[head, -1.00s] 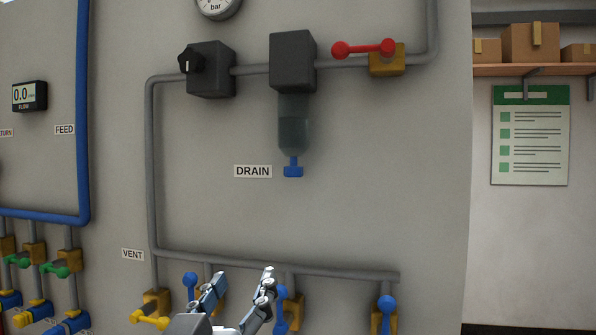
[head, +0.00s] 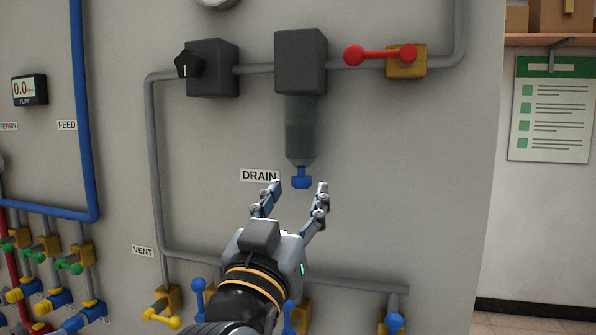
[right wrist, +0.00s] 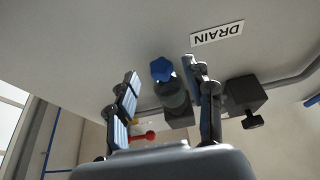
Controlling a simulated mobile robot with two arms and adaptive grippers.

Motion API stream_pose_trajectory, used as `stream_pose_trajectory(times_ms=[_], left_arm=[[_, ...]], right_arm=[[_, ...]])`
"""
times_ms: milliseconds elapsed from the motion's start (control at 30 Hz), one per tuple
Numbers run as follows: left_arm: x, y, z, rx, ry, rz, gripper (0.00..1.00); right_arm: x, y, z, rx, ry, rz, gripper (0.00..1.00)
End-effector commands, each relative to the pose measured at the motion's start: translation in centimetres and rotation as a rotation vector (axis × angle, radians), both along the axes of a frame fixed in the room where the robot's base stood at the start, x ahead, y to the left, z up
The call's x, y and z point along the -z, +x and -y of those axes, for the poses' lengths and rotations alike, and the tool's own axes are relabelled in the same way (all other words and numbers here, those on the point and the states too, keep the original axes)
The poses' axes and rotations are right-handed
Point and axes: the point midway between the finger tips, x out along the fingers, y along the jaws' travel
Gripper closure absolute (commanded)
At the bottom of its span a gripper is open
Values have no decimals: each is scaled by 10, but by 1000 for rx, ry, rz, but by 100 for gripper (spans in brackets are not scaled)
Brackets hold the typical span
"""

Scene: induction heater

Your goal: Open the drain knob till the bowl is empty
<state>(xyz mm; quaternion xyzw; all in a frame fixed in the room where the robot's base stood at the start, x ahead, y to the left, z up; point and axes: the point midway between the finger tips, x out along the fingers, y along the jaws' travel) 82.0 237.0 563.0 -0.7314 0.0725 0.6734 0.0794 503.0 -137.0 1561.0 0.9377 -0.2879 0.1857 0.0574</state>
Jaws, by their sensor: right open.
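The blue drain knob (head: 301,178) sits at the bottom of the bowl (head: 300,130), a translucent grey-green cylinder under a dark block. The bowl's contents are hard to make out. My right gripper (head: 296,186) is open just below the knob, its fingers pointing up on either side, and holds nothing. In the right wrist view the knob (right wrist: 163,69) shows between and beyond the two open fingers, nearer the right one, with the bowl (right wrist: 174,98) behind it. I cannot tell any contact with the knob. My left gripper is not in view.
The DRAIN label (head: 259,175) is left of the knob. A red-handled valve (head: 405,60) and a black-knobbed block (head: 211,68) flank the dark block (head: 301,61) above. Grey pipe runs around them. A yellow-handled vent valve (head: 163,314) and blue-handled valves stand below.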

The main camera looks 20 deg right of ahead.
Motion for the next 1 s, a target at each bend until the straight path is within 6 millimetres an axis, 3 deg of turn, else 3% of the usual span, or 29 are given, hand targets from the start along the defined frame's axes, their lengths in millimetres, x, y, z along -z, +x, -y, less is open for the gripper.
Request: stream_pose_trajectory(times_ms=[100, 467, 733, 1000], left_arm=[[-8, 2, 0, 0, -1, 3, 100], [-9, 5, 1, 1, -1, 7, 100], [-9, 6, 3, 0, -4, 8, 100], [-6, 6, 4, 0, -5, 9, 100]], right_arm=[[-6, 8, 6, 1, 0, 0, 48], [-5, 12, 8, -2, 2, 0, 48], [-5, 12, 8, -1, 1, -1, 100], [-4, 12, 9, -21, 1, 0, 100]])
